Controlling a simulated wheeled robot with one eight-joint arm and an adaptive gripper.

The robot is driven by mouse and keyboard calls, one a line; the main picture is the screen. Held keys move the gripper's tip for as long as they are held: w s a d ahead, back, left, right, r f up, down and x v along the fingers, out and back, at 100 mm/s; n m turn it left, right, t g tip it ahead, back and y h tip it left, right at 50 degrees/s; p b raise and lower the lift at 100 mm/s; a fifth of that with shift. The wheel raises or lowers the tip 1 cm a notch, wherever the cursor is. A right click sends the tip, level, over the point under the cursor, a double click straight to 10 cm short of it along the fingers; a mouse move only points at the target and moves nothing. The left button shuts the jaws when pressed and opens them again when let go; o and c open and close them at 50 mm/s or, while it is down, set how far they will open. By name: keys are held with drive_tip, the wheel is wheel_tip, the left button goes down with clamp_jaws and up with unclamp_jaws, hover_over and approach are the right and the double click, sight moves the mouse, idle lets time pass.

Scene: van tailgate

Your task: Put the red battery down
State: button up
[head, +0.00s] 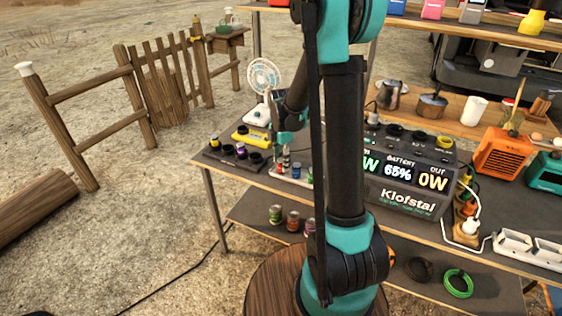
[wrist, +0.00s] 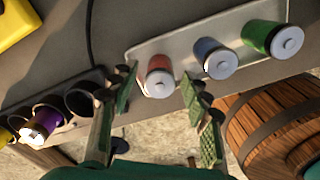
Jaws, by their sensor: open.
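The red battery (wrist: 158,78) stands between my fingers in the wrist view, at one end of a pale tray (wrist: 185,38). It appears to stand on the tray. A blue battery (wrist: 217,58) and a green battery (wrist: 273,40) stand beside it in a row. My gripper (wrist: 158,88) is open, with a finger on each side of the red battery and visible gaps. In the head view my gripper (head: 287,132) points down over the tray (head: 290,178), and the arm partly hides this area.
A dark holder (wrist: 58,108) with round wells, one holding a purple battery (wrist: 42,122), lies left of the tray. A yellow device (head: 250,136) and a white fan (head: 264,78) stand behind. A large power station (head: 405,170) stands to the right on the table.

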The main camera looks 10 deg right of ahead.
sight(281, 159)
wheel_tip(281, 159, up, 12)
drive_tip(key=s+d+f+m+t, duration=0.2)
drive_tip(key=s+f+m, duration=0.2)
drive_tip(key=s+m, duration=0.7)
drive_tip(key=s+d+f+m+t, duration=0.2)
drive_tip(key=s+f+m, duration=0.3)
drive_tip(key=s+m, duration=0.6)
